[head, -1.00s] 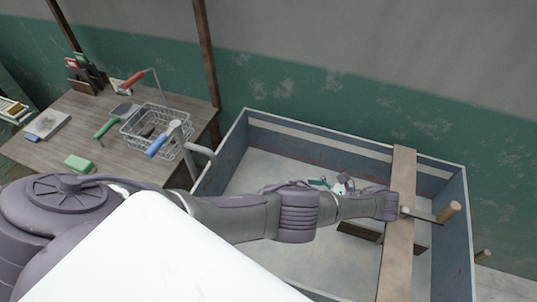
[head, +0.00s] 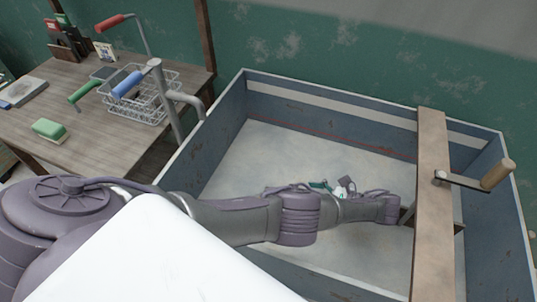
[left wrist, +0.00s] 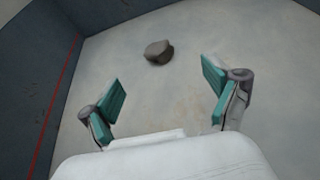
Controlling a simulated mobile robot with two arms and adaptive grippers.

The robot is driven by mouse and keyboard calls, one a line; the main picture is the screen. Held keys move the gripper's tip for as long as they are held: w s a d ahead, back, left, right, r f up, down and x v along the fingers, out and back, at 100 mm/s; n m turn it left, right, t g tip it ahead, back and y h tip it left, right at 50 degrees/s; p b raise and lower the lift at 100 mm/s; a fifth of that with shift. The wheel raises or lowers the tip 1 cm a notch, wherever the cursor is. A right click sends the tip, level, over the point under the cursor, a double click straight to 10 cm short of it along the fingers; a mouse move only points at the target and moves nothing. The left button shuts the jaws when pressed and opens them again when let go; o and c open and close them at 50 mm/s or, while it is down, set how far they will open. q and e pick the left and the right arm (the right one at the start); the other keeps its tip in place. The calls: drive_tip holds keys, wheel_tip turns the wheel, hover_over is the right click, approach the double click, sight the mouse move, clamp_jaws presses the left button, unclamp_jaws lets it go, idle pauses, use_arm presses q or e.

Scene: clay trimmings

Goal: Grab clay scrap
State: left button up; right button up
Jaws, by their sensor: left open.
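A small grey-brown clay scrap (left wrist: 158,51) lies on the pale floor of a blue-walled basin, in the left wrist view. My left gripper (left wrist: 161,76) has its two teal fingers spread wide with nothing between them. The scrap is beyond the fingertips, roughly in line with the gap. In the head view my left arm reaches over the basin, and the gripper (head: 322,186) shows only in small part behind the arm. I cannot make out the scrap in the head view. My right gripper is in neither view.
The basin (head: 213,150) has raised walls. A wooden plank (head: 432,205) with a crank handle (head: 497,173) spans its right side. At left, a table (head: 75,130) holds a wire basket (head: 150,98), a green sponge (head: 49,129) and tools. A grey pipe (head: 167,100) stands by the basin.

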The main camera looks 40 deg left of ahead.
use_arm(q)
drive_tip(key=x, duration=0.8)
drive_tip(key=shift+s+a+f, duration=0.1)
drive_tip(key=shift+a+f, duration=0.1)
drive_tip(key=shift+a, duration=0.05)
drive_tip(key=x, duration=0.5)
drive_tip(key=shift+s+f, duration=0.2)
drive_tip(key=shift+f, duration=0.05)
drive_tip(key=c, duration=1.5)
